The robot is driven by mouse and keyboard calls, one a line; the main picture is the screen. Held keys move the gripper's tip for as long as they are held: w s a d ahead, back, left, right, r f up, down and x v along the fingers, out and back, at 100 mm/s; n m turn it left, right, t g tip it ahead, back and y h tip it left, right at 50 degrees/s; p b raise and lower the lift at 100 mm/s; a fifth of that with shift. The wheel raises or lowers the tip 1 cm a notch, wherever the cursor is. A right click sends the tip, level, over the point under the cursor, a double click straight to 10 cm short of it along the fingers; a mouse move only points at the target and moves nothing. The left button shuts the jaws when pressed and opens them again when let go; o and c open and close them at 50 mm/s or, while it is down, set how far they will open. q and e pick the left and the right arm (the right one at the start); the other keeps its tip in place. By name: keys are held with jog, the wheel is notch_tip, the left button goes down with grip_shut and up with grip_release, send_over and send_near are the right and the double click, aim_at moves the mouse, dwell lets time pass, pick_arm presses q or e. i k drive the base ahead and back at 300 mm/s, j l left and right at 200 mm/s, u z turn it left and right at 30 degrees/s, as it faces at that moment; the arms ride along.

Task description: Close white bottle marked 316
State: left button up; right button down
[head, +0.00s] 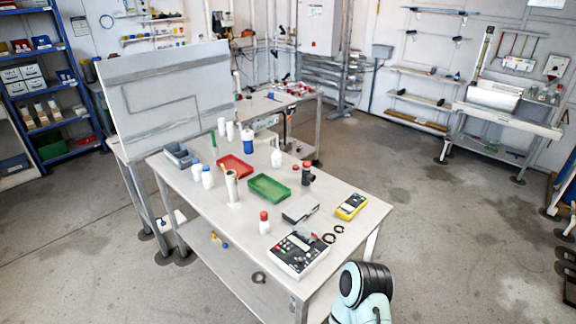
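Several white bottles stand upright on the long worktable (330,198); no marking 316 is readable at this size. One white bottle with a red cap (264,226) stands near the left front edge. Two white bottles with blue caps, one (197,174) and another (208,179), stand at the left by a grey bin. A white narrow-necked bottle (276,158) stands near the far right edge, and I cannot tell whether it has a cap. Neither of my grippers is in view; only part of my arm shows at the bottom, beside the table's near corner.
A red tray (234,167), a green tray (269,188), a white cylinder (231,188), a yellow meter (351,207) and a control box (298,255) take up the tabletop. A tall panel (165,95) stands at its far left. The floor (450,240) on the right is open.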

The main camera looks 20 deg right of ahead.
aim_at(276, 158)
jog(key=z, duration=1.25)
jog(key=i+l, duration=0.15)
jog(key=l, duration=0.25)
jog(key=i+l+z, duration=0.15)
jog(key=l, duration=0.2)
jog(key=i+l, duration=0.2)
jog(key=l, duration=0.2)
jog(key=i+l+z, duration=0.15)
jog(key=l, duration=0.2)
jog(key=i+l+z, duration=0.35)
jog(key=i, duration=0.35)
jog(key=i+z, duration=0.35)
jog(key=i, duration=0.3)
jog(key=i+u, duration=0.2)
jog(key=i, duration=0.3)
jog(key=i+l+u, duration=0.2)
jog(key=i, duration=0.35)
jog(key=i+l+u, duration=0.2)
jog(key=i, duration=0.3)
jog(key=i+j+u, duration=0.15)
jog(key=i+u, duration=0.3)
jog(key=i+j+u, duration=0.1)
jog(key=i+u, duration=0.2)
jog(key=u, duration=0.15)
jog(key=i+l+u, duration=0.1)
jog(key=i+u, duration=0.25)
jog(key=u, duration=0.15)
